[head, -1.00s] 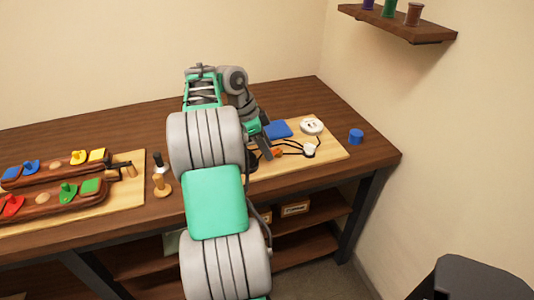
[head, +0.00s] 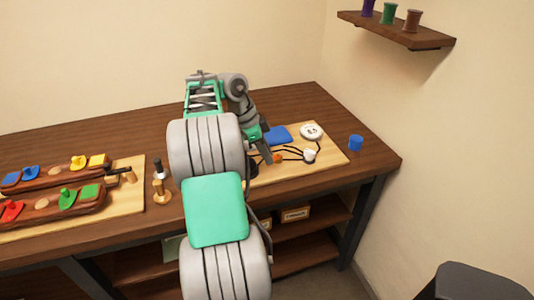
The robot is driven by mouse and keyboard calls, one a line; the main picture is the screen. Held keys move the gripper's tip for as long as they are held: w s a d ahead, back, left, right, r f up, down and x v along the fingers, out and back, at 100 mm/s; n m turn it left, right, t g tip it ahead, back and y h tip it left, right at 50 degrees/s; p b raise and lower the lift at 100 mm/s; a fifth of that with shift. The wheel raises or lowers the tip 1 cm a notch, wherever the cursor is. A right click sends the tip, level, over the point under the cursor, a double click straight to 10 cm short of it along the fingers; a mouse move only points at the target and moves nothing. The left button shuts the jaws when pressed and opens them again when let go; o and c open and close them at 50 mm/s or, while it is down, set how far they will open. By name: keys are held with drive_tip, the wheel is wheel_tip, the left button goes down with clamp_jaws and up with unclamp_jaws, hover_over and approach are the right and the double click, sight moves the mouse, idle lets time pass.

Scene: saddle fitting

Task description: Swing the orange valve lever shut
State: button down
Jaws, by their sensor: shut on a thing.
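The orange valve lever (head: 278,157) shows as a small orange patch on the light wooden board (head: 331,160) at the right part of the bench. Thin black lines run from beside it to a white round fitting (head: 309,155). My gripper (head: 267,158) points down at the lever's left side, its dark fingers shut on it. The fingers and arm hide part of the lever, and its exact angle is too small to tell. A dark round part (head: 252,166) shows just left of the fingers, partly behind my arm.
A blue pad (head: 278,135) and a white round gauge (head: 312,132) lie at the board's back. A blue cup (head: 355,143) stands right of the board. Left are a dark bottle (head: 158,168), a wooden-handled tool (head: 162,192) and a board with coloured clamps (head: 125,205).

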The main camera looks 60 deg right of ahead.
sight(283, 171)
drive_tip(key=shift+s+f+b, duration=0.1)
drive_tip(key=shift+b, duration=0.25)
drive_tip(key=n+b, duration=0.1)
drive_tip(key=s+n+b, duration=0.1)
drive_tip(key=shift+a+f+n+t+h+b, duration=0.1)
drive_tip(key=shift+a+n+t+h+b, duration=0.05)
drive_tip(key=shift+n+t+h+b, duration=0.2)
drive_tip(key=shift+s+n+t+h+b, duration=0.25)
drive_tip(key=shift+s+n+h+b, duration=0.3)
drive_tip(key=shift+n+b, duration=0.7)
drive_tip(key=n+b, duration=0.1)
drive_tip(key=s+n+t+b, duration=0.1)
drive_tip(key=n, duration=0.1)
drive_tip(key=s+n+b, duration=0.1)
drive_tip(key=shift+d+t, duration=0.3)
drive_tip(key=shift+s+d+n+t+b, duration=0.2)
drive_tip(key=shift+n+t+b, duration=0.1)
drive_tip(key=shift+n, duration=0.4)
drive_tip(key=shift+s+d+n+t+b, duration=0.1)
drive_tip(key=shift+s+n+t+b, duration=0.15)
drive_tip(key=shift+n, duration=0.45)
drive_tip(key=shift+r, duration=0.2)
drive_tip(key=c, duration=1.3)
unclamp_jaws()
